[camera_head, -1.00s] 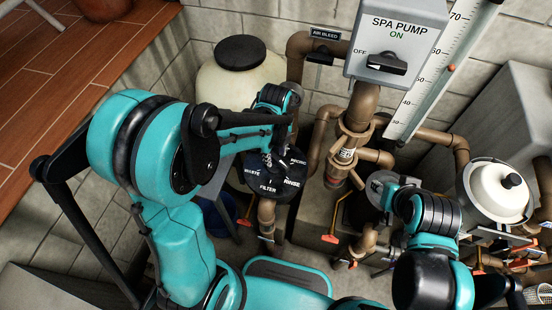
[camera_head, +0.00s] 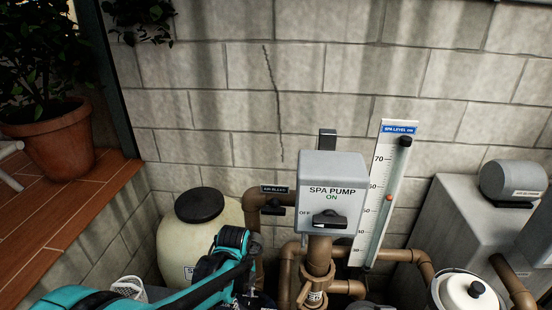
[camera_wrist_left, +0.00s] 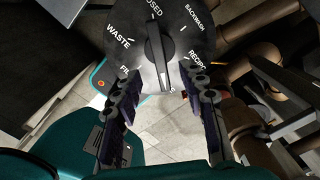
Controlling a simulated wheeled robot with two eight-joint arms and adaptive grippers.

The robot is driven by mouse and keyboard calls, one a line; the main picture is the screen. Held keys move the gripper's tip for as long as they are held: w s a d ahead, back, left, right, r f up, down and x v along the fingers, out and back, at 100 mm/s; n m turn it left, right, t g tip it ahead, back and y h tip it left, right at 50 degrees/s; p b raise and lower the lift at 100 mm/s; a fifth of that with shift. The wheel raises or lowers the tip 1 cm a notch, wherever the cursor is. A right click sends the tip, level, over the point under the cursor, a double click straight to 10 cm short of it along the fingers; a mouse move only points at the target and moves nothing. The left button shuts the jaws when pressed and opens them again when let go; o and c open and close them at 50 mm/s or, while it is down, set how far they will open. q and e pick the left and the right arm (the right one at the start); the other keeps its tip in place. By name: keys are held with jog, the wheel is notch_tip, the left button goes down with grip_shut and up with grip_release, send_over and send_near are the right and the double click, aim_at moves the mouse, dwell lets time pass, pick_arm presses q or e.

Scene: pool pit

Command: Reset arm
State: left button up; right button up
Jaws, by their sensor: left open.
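My left gripper (camera_wrist_left: 160,78) is open in the left wrist view. Its two dark fingers stand apart on either side of the handle of a round black valve dial (camera_wrist_left: 142,50), with nothing seen between them being held. The dial has white labels such as WASTE, BACKWASH and RECIRC, some of them partly covered. I cannot tell whether a finger touches the handle. In the head view my left arm (camera_head: 228,250) comes in at the bottom left, and its gripper's fingers are not visible. My right arm and gripper are out of view.
A grey SPA PUMP switch box (camera_head: 330,172) reads ON above brown pipes (camera_head: 318,255). A cream tank (camera_head: 182,235) with a black lid stands left. A level gauge (camera_head: 378,200), a white-lidded pot (camera_head: 468,295) and a grey block (camera_head: 445,210) are right. A potted plant (camera_head: 62,145) stands upper left.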

pick_arm(q)
jog(key=shift+s+a+r+n, duration=0.15)
jog(key=shift+s+n, duration=0.05)
jog(key=shift+n, duration=0.3)
jog(key=s+a+r+n+t+b, duration=0.1)
jog(key=s+a+n+t+b, duration=0.1)
jog(key=n, duration=0.9)
jog(key=s+a+r+n+t+b, duration=0.1)
jog(key=s+n+t+b, duration=0.4)
jog(key=n, duration=0.7)
jog(key=s+a+b, duration=0.1)
jog(key=s+b, duration=0.1)
jog(key=s, duration=0.1)
jog(key=shift+a, duration=0.2)
